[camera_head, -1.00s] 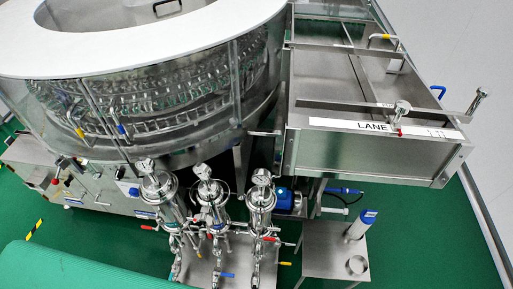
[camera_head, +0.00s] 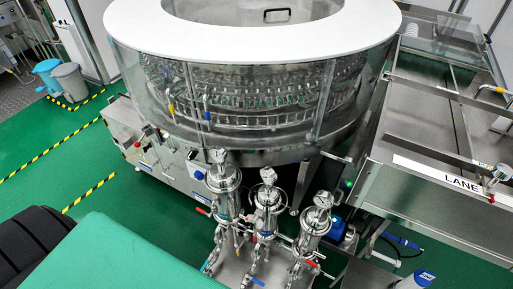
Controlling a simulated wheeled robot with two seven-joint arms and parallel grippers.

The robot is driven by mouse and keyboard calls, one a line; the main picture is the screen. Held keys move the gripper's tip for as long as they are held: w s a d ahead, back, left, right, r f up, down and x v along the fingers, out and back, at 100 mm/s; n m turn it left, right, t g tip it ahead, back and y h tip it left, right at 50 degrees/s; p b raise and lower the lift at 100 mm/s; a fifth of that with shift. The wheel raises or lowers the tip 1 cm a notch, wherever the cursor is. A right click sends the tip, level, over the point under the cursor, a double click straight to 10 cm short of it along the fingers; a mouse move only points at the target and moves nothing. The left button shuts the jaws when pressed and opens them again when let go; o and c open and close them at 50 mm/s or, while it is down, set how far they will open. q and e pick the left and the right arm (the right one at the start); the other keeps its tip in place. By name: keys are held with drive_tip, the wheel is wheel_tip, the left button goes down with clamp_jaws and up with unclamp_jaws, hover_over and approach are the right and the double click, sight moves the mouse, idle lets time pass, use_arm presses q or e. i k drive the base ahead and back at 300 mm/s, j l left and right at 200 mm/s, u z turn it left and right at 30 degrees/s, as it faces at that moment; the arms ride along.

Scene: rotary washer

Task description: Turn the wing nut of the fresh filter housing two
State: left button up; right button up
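Three steel filter housings stand in a row on a low steel stand in front of the washer: the left one (camera_head: 222,182), the middle one (camera_head: 267,205) and the right one (camera_head: 315,222). Each has a knob or gauge on top and valves with coloured handles below. Which one is the fresh housing, and the wing nut itself, are too small to tell. Neither of my grippers shows in the head view.
The round washer (camera_head: 250,150) with a white top ring stands behind the housings. A steel lane table (camera_head: 430,190) is on the right. A green surface (camera_head: 115,262) fills the front left. Green floor (camera_head: 85,165) is free at left, with bins (camera_head: 70,82) beyond.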

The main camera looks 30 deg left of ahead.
sight(255, 219)
drive_tip(key=k+l+u, duration=0.1)
drive_tip(key=u, duration=0.35)
drive_tip(key=k+l+u, duration=0.1)
drive_tip(key=u, duration=0.35)
